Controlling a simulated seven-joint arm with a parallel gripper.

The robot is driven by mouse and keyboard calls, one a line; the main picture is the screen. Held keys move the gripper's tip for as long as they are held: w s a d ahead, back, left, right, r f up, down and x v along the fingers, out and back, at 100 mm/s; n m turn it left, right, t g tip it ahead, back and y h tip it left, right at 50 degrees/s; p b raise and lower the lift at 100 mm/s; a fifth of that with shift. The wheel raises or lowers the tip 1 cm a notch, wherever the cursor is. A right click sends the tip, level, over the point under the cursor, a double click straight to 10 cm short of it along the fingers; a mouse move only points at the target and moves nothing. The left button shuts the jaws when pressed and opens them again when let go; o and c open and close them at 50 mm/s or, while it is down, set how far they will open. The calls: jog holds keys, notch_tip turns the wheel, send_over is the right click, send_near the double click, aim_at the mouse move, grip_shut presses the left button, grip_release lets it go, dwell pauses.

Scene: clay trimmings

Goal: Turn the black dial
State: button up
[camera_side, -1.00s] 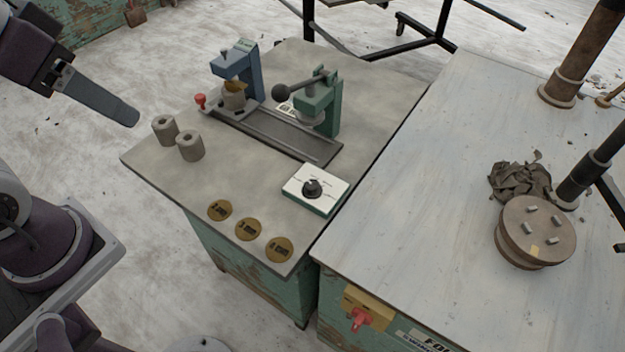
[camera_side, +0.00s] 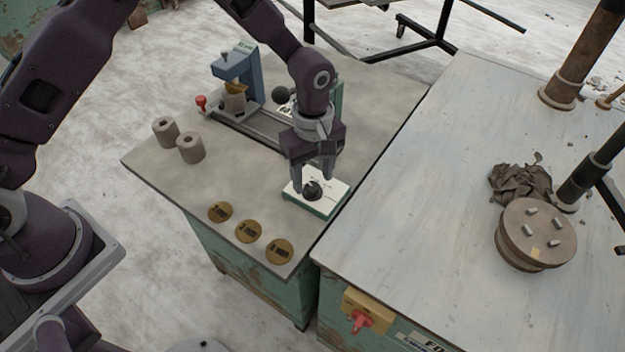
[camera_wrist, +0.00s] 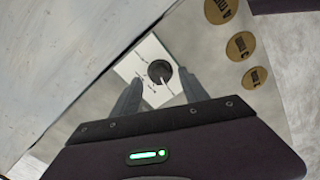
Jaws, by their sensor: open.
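The black dial (camera_side: 312,190) sits on a white-topped control box with a green side (camera_side: 322,207), near the right edge of the grey bench top. My gripper (camera_side: 311,186) points down over the box with its fingers apart, one on each side of the dial in the side view. In the wrist view the dial (camera_wrist: 160,72) shows just beyond the fingertips of my open gripper (camera_wrist: 158,80), with a light pointer line on it. I cannot tell whether the fingers touch the dial or the box.
Several brass discs (camera_side: 247,231) lie flat along the bench's front edge. Two grey clay cylinders (camera_side: 190,148) stand at the left. A blue press (camera_side: 238,75) and a green press, partly hidden by my arm, stand behind. A second table (camera_side: 400,200) is to the right.

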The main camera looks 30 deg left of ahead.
notch_tip(320, 180, down, 2)
jog(key=shift+f, duration=0.1)
grip_shut()
